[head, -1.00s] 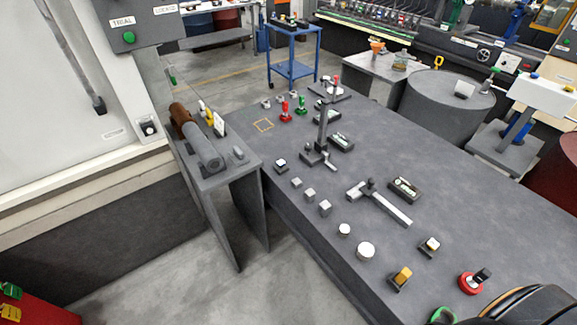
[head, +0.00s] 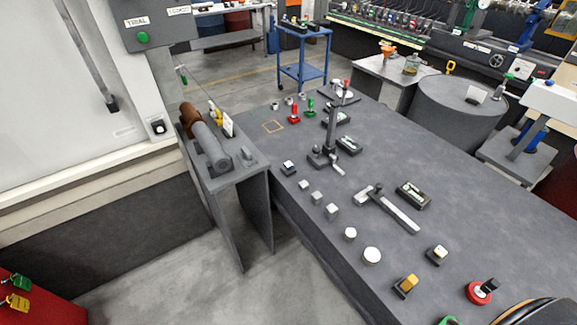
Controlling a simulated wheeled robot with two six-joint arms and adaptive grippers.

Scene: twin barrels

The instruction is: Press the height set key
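No part is clearly labelled as the height set key, and I cannot tell which one it is. A dark upright stand on a base (head: 331,125), like a height gauge, rises from the grey bench. A small dark block with a pale top (head: 289,168) sits left of it near the bench edge. A similar block with a pale top (head: 437,254) and a dark block with a yellow top (head: 407,285) sit nearer the front. Neither of my grippers shows in the head view.
The grey bench (head: 480,215) carries a T-shaped measuring tool (head: 388,207), small metal blocks, pale discs (head: 372,256) and a red round item (head: 478,294). A side stand (head: 240,180) holds a grey-brown cylinder (head: 207,143). Open floor lies left of the bench.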

